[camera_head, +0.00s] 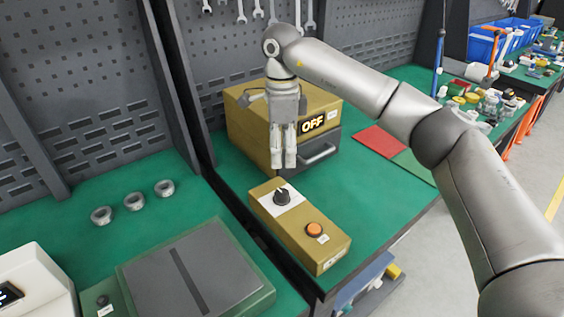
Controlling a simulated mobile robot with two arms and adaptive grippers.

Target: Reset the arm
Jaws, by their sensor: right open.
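My right arm (440,120) comes in from the right and reaches over the green bench. Its gripper (284,163) points down, open and empty, in front of the yellow box with the OFF display (313,124). It hangs above and behind the control box (300,226), which has a black knob (282,196) and an orange button (314,230). The gripper appears apart from both boxes. It hides part of the yellow box's front. My left gripper is not in view.
Several metal rings (134,201) lie on the left bench, behind a grey plate device (195,270). A red and green mat (381,141) lies right of the yellow box. Wrenches (258,10) hang on the pegboard. Blue bins (488,45) stand far right.

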